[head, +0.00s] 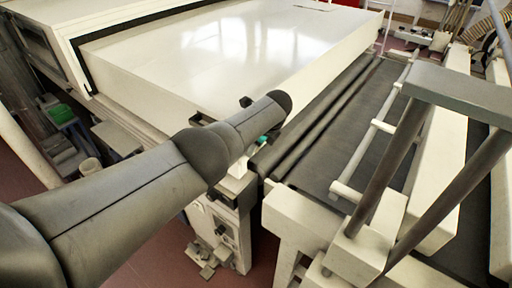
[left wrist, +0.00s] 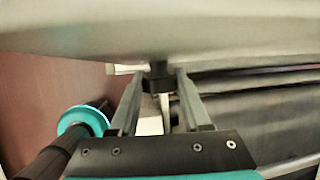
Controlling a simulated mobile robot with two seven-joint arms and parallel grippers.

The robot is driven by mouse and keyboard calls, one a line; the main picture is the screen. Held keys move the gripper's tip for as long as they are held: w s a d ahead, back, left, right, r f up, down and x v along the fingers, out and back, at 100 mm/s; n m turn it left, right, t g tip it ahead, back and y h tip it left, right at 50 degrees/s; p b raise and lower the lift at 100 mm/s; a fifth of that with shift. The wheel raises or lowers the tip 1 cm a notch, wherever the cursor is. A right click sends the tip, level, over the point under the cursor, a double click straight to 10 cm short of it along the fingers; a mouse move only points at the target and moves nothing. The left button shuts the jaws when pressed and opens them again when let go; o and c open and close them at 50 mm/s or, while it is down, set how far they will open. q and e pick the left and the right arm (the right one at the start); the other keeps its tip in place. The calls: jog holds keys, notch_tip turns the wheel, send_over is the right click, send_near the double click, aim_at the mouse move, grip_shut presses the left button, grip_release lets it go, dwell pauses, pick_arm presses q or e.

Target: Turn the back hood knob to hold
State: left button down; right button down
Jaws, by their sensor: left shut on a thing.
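In the left wrist view, my left gripper (left wrist: 158,76) has its two grey fingers on either side of a small dark knob (left wrist: 158,84) and is shut on it. The knob sits under the edge of a large pale surface (left wrist: 160,28), and a light strip shows below it between the fingers. I cannot read any marking or tell the knob's setting. In the head view, my left arm reaches from the left to the near corner of the big pale hood (head: 225,55). The arm hides the knob and the fingers there. My right gripper is not in view.
A dark conveyor belt (head: 345,125) runs along the hood's right side. A pale frame with dark slanted bars (head: 385,165) stands at the right. A pale box with controls (head: 225,230) is below the arm. Reddish floor shows at the lower left.

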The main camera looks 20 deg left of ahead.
pick_arm(q)
jog(key=shift+c, duration=1.8)
grip_release()
jog(key=shift+r, duration=0.15)
jog(key=shift+s+d+r+p, duration=0.1)
jog(key=shift+r+p, duration=0.15)
jog(key=shift+p, duration=0.1)
jog(key=p+v, duration=0.3)
jog(key=v, duration=1.1)
jog(key=shift+r+p, duration=0.2)
jog(key=shift+p, duration=0.15)
